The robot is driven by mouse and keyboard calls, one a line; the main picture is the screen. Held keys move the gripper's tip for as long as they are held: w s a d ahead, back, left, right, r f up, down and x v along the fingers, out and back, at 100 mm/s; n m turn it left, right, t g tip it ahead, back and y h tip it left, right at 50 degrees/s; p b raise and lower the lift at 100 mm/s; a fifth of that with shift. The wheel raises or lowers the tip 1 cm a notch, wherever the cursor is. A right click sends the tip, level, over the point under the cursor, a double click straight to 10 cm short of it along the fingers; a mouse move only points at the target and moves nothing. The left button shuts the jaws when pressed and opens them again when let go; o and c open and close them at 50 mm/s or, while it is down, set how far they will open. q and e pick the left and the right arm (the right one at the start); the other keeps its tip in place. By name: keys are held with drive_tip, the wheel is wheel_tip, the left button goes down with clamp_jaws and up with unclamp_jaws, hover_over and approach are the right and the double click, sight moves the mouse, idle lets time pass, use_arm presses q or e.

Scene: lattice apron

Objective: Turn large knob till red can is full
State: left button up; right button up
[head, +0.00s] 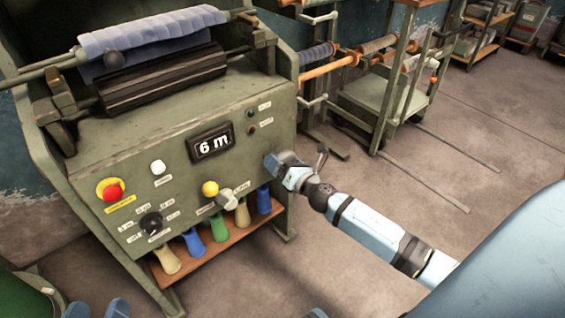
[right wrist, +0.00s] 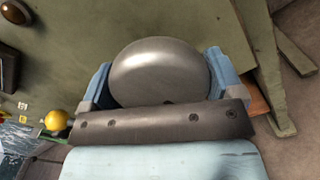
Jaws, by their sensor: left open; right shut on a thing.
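A large rounded grey metal knob (right wrist: 160,72) sits between my right gripper's blue fingers (right wrist: 160,88) in the right wrist view. In the head view my right gripper (head: 277,163) is at the panel's right edge, shut on this knob and covering it. A black display (head: 211,143) on the green machine panel reads "6 m". A smaller black knob (head: 151,223) with labels around it is at the panel's lower left. My left gripper (head: 97,309) shows only as blue fingertips at the bottom left edge, apart and empty. No red can shows in either view.
The panel also has a red button (head: 113,193) on a yellow ring, a white button (head: 157,167) and a yellow ball (head: 210,188). A roller (head: 165,78) lies above.

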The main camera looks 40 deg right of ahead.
drive_tip(key=m, duration=0.3)
drive_tip(key=shift+r+m+p, duration=0.1)
drive_tip(key=shift+m+p, duration=0.3)
drive_tip(key=m+p, duration=0.1)
drive_tip(key=m, duration=0.2)
drive_tip(key=shift+r+m+p, duration=0.1)
drive_tip(key=shift+m+p, duration=0.2)
drive_tip(key=shift+p, duration=0.05)
use_arm(q)
wheel_tip(320, 180, up, 9)
drive_tip(key=t+p, duration=0.3)
drive_tip(key=p, duration=0.1)
use_arm(e)
drive_tip(key=m, duration=0.5)
drive_tip(key=shift+r, duration=0.15)
drive_tip(key=shift+m+p, duration=0.3)
drive_tip(key=shift+m, duration=0.4)
drive_tip(key=m+p, duration=0.3)
drive_tip(key=m, duration=0.1)
use_arm(q)
drive_tip(key=a+f+n+g+y, duration=0.1)
drive_tip(key=a+f+g+y, duration=0.2)
drive_tip(key=f, duration=0.6)
drive_tip(key=shift+s+a+g+y+p, duration=0.3)
drive_tip(key=shift+s+a+p, duration=0.15)
drive_tip(key=shift+a, duration=0.1)
use_arm(e)
drive_tip(key=shift+f+m, duration=0.2)
drive_tip(key=shift+m, duration=0.4)
